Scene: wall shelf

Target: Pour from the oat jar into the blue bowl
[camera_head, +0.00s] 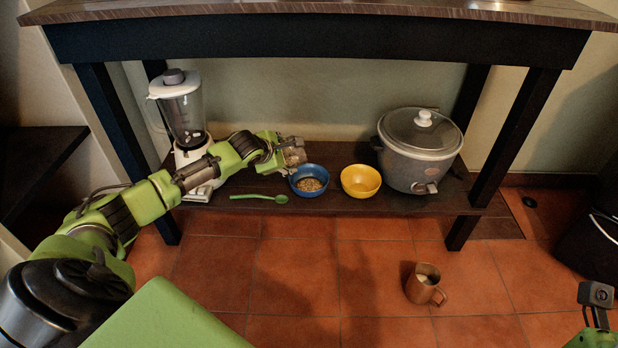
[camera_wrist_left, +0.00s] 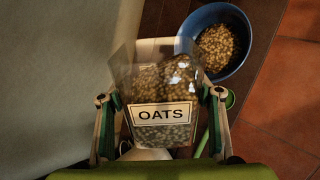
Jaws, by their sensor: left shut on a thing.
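My left gripper (camera_head: 283,151) is shut on the oat jar (camera_head: 296,155), a clear jar with an "OATS" label. The label faces the left wrist view, where the jar (camera_wrist_left: 162,115) sits between the two fingers (camera_wrist_left: 161,96) with oats inside. In the head view the jar is at the back left of the blue bowl (camera_head: 296,187), close above its rim. Its exact tilt is hard to tell. The blue bowl stands on the low shelf and has oats in it; they show clearly in the left wrist view (camera_wrist_left: 246,62).
A yellow bowl (camera_head: 361,192) stands right of the blue bowl, then a grey cooker (camera_head: 418,165). A green spoon (camera_head: 256,197) lies left of the blue bowl. A blender (camera_head: 183,110) stands behind my left arm. A brown mug (camera_head: 420,288) is on the tiled floor.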

